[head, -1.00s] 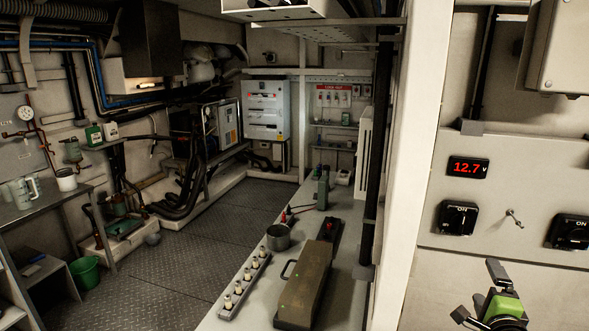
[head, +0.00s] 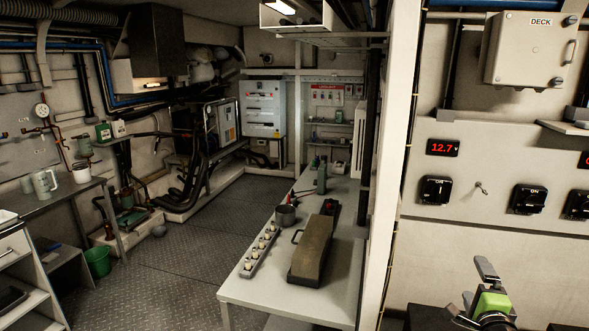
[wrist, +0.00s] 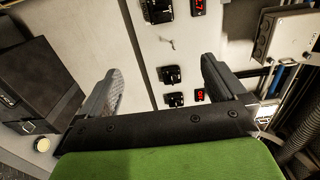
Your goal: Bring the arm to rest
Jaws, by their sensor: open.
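My gripper (head: 474,289) is at the lower right of the head view, in front of the pale switch panel (head: 465,215). In the wrist view my gripper (wrist: 165,85) shows two grey fingers spread wide apart with nothing between them. The panel with its black switches and red displays lies beyond the fingers, apart from them.
A bench (head: 260,291) at the centre carries a long brown block (head: 313,250), a pot (head: 285,215) and a strip with several knobs (head: 259,252). A pale post (head: 401,120) stands between bench and panel. A DECK box (head: 527,50) hangs above. The floor (head: 170,260) at left is open.

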